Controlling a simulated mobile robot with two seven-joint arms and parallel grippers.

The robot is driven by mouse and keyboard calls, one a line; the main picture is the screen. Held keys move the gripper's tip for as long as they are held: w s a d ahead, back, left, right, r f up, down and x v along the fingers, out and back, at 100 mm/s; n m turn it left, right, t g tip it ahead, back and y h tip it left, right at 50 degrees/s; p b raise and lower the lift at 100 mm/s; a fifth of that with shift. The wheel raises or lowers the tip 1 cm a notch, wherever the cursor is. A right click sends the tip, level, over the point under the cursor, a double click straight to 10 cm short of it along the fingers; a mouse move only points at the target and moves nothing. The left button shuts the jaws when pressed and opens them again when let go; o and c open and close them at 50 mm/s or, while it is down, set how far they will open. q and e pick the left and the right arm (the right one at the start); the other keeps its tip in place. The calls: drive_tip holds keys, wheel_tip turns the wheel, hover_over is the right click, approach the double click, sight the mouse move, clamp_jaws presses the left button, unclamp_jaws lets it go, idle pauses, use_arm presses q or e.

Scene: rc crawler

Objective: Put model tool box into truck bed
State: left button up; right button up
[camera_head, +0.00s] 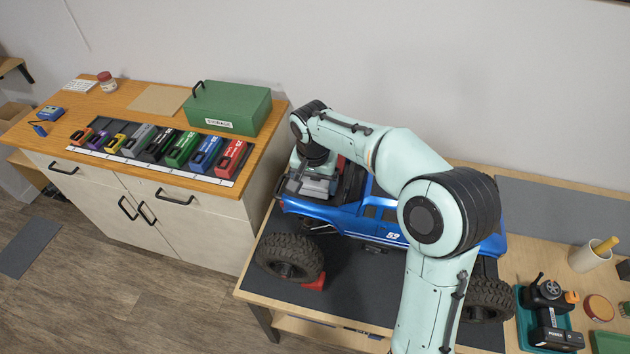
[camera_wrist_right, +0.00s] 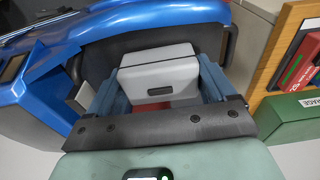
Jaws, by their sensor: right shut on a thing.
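The blue truck (camera_head: 350,222) stands on the dark mat, its bed end at the left. My right gripper (camera_head: 312,182) is over that end and hides much of the bed. In the right wrist view my right gripper (camera_wrist_right: 158,88) is shut on a light grey box, the model tool box (camera_wrist_right: 160,72), with a dark slot in its face. The dark bed (camera_wrist_right: 150,38) and its blue side (camera_wrist_right: 130,18) surround the box in that view. I cannot tell whether the box touches the bed floor. My left gripper is not in view.
A wooden-topped cabinet (camera_head: 180,200) at left holds a green storage box (camera_head: 228,108) and a row of coloured cases (camera_head: 182,148). A teal tray (camera_head: 525,325) with a radio controller (camera_head: 548,305) and a cup (camera_head: 590,256) stand at right. My right arm crosses over the truck.

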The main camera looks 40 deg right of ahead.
sight(313, 184)
drive_tip(key=o, duration=0.9)
drive_tip(key=shift+f, duration=0.15)
drive_tip(key=shift+r, duration=0.2)
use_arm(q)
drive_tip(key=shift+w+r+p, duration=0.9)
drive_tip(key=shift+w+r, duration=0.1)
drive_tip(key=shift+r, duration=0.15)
use_arm(e)
drive_tip(key=r, duration=0.8)
drive_tip(key=s+a+r, duration=0.1)
drive_tip(key=r, duration=0.3)
drive_tip(key=shift+a, duration=0.1)
drive_tip(key=shift+f, duration=0.1)
